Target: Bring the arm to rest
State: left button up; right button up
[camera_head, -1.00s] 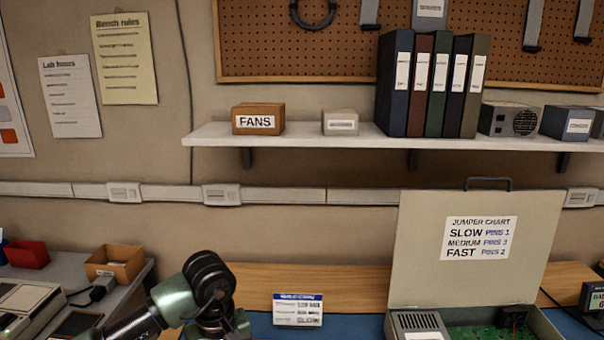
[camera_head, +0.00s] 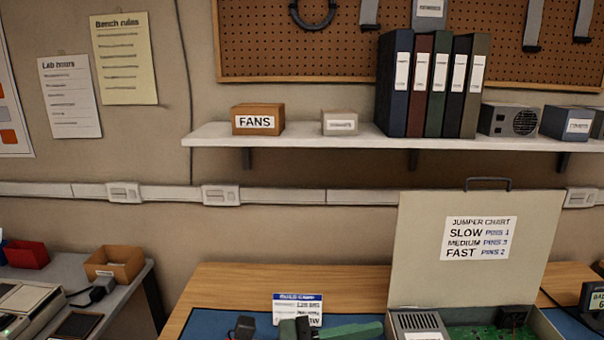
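A green and dark shape (camera_head: 350,331) lies low at the bottom edge, in front of the build card (camera_head: 298,309). It looks like part of my arm, but it is cut off and I cannot tell which part. A small dark block (camera_head: 244,328) shows to its left over the blue mat (camera_head: 205,322); I cannot tell what it is. I make out no gripper fingertips in the head view, and neither gripper's grip can be seen.
An open case (camera_head: 425,275) with a jumper chart in its lid stands at the right, a green board (camera_head: 480,332) inside. A side table at the left holds an orange box (camera_head: 122,266) and a red bin (camera_head: 27,255). A shelf (camera_head: 300,136) runs above.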

pick_arm(q)
jog(key=w+a+r+n+t, duration=0.4)
jog(key=a+r+n+t, duration=0.25)
jog(key=n+t, duration=0.6)
jog(key=w+a+f+n+t+y, duration=0.25)
jog(key=a+n+y, duration=0.25)
jog(key=n, duration=0.4)
jog(key=w+a+f+n+t+y, duration=0.2)
jog(key=a+n+t+y, duration=0.3)
jog(key=n, duration=0.4)
jog(key=s+a+f+n+g+y, duration=0.3)
jog(key=a+f+n+g+y, duration=0.4)
jog(key=a+f+n+y, duration=0.5)
jog(key=s+a+f+n+g+h, duration=0.25)
jog(key=s+f+n+g, duration=0.85)
jog(key=s+f, duration=1.1)
notch_tip(320, 180, down, 25)
jog(key=s+m+g, duration=0.2)
jog(key=s, duration=0.1)
jog(key=s+a+f+g, duration=0.1)
jog(key=s+a+f, duration=0.1)
jog(key=s+f, duration=1.3)
jog(key=shift+s, duration=0.55)
